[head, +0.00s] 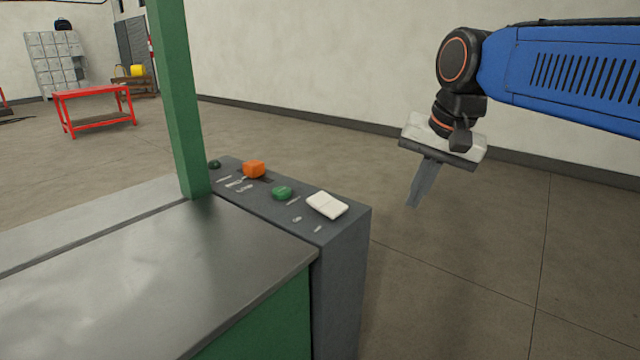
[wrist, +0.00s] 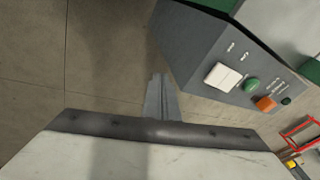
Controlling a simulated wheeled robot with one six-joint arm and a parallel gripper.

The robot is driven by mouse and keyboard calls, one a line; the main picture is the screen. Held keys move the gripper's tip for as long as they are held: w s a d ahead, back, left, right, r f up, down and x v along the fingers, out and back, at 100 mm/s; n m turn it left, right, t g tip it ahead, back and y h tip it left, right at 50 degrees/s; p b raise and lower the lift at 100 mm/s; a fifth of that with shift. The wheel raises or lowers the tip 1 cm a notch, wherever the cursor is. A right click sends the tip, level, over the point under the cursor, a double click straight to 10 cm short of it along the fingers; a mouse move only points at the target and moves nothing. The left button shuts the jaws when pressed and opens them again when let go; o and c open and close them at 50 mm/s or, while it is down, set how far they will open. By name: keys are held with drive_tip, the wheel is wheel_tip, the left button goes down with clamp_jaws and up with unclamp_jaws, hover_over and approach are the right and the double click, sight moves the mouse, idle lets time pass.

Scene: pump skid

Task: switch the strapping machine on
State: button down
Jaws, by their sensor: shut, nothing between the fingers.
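The strapping machine shows as a green frame with a grey metal top (head: 180,270) in the head view. Its dark grey control panel (head: 345,235) runs along the right side. On the panel are a white rocker switch (head: 327,205), a green button (head: 282,193), an orange knob (head: 253,169) and a small dark green button (head: 214,164). In the wrist view the white rocker switch (wrist: 222,76), green button (wrist: 251,84) and orange knob (wrist: 265,103) also show. My gripper (head: 413,204) is shut and empty, pointing down to the right of the panel, apart from it. The small panel labels are unreadable.
A green post (head: 178,95) rises beside the panel's far part. A red table (head: 95,92) and grey lockers (head: 55,62) stand far back at left. The floor (head: 460,270) right of the machine is clear. A pale wall (head: 300,60) is behind.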

drive_tip(key=w+a+r+m, duration=0.2)
drive_tip(key=w+a+r, duration=0.4)
drive_tip(key=w+a, duration=0.15)
wheel_tip(320, 180, up, 3)
drive_tip(key=m+g, duration=0.1)
hover_over(317, 195)
drive_tip(key=s+d, duration=0.3)
drive_tip(key=d, duration=0.1)
drive_tip(key=shift+w+a+r+y, duration=0.15)
drive_tip(key=shift+a+y, duration=0.1)
drive_tip(key=shift+y, duration=0.15)
drive_tip(key=x, duration=1.4)
drive_tip(key=shift+s, duration=0.25)
